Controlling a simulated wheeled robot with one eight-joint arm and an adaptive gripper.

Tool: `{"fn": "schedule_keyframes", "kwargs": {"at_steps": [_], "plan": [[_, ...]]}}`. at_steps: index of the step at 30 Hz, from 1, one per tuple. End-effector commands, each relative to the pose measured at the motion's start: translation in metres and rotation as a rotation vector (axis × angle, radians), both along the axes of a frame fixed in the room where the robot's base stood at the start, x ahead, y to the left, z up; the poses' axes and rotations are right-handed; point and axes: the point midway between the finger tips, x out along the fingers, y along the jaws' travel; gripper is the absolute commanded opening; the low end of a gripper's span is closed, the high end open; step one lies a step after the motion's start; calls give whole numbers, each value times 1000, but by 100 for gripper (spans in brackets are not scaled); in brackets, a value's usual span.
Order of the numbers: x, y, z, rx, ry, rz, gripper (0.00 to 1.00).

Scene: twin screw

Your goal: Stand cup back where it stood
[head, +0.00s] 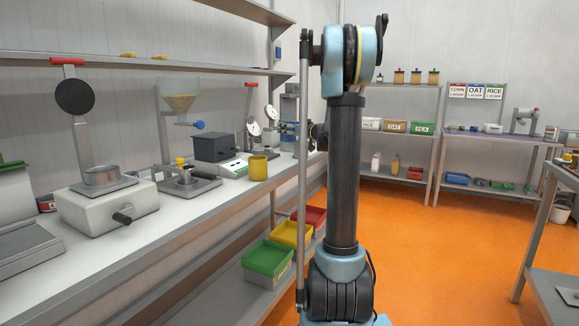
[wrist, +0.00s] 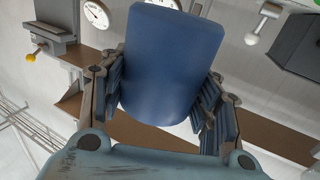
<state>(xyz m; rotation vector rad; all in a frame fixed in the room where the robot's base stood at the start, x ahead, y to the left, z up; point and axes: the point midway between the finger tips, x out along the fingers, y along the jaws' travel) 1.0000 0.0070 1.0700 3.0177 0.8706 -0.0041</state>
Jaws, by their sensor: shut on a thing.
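A blue cup (wrist: 173,48) fills the middle of the wrist view. My gripper (wrist: 160,92) is shut on it, with one dark jointed finger on each side of its body. The cup appears held clear of the brown surface behind it, but its base contact cannot be judged. In the head view my arm stands in front of the bench's far end, and the gripper and the blue cup are mostly hidden behind it. A yellow cup (head: 258,168) stands upright on the white bench (head: 190,222), near its front edge.
The bench holds a scale (head: 234,167), a dark box (head: 213,147), a hopper (head: 178,100) and a press-like device (head: 100,205). Green (head: 267,258), yellow (head: 291,233) and red bins sit on the lower shelf. A dial (wrist: 97,14) shows behind the cup. Orange floor lies open to the right.

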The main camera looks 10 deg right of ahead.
Motion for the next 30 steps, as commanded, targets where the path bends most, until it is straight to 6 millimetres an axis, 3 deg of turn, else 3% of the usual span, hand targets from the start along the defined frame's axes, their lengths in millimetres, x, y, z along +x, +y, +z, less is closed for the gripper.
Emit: {"fn": "schedule_keyframes", "kwargs": {"at_steps": [12,24,30], "plan": [[-2,-2,-57,0,0,-2,28],[-1,-3,-98,0,0,-3,28],[-2,-3,-104,0,0,-3,28]]}}
